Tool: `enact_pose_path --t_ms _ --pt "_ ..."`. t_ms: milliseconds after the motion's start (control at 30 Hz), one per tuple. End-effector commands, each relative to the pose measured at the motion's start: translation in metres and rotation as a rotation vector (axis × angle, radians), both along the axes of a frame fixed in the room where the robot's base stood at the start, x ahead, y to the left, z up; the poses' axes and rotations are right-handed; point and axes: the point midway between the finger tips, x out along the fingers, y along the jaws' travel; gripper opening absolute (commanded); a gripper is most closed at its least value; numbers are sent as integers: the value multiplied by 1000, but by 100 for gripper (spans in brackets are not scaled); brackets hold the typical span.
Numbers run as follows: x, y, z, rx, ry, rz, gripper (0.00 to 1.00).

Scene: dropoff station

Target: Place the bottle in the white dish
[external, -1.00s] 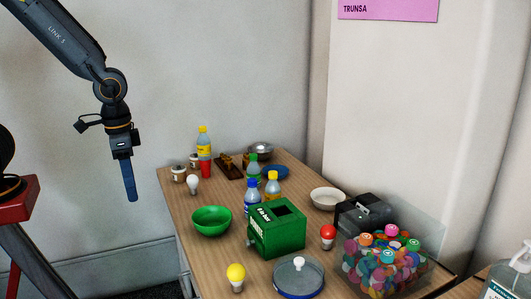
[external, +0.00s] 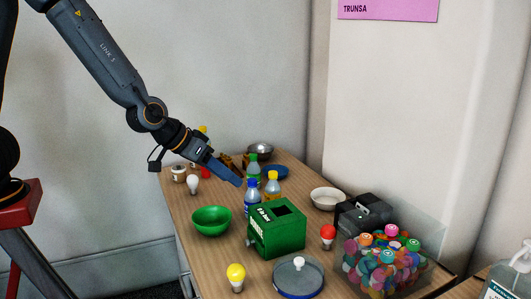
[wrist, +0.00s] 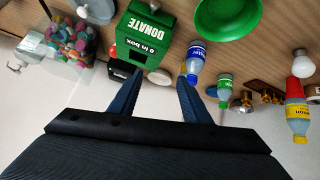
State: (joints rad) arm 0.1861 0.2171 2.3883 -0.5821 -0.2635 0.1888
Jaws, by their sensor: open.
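Several bottles stand on the table, and the task does not say which one is meant. A blue-capped bottle (external: 251,198) stands behind the green box; it also shows in the wrist view (wrist: 195,62). A yellow-labelled bottle (wrist: 297,112) is mostly hidden by my arm in the external view. The white dish (external: 325,200) lies right of the bottles and looks empty. My gripper (wrist: 160,78) is open and empty, its tips (external: 239,182) appearing just left of the blue-capped bottle's top.
A green donation box (external: 276,230) stands in front of the bottles, with a green bowl (external: 211,222) to its left. A black box (external: 362,214) and a clear bin of colourful items (external: 383,262) are right.

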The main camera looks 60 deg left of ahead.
Motion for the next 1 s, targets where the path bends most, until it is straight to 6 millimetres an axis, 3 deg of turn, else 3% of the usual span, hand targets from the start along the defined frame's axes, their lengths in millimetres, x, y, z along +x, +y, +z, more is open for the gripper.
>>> enact_pose_path --t_ms 100,200,500,800,1000 --pt "34 8 -2 62 -142 114 44" --pt "49 21 1 127 -238 210 44" --pt "52 56 11 353 -423 441 44" --pt "52 57 -62 344 -418 434 44" --pt "54 57 -86 341 -421 434 44"
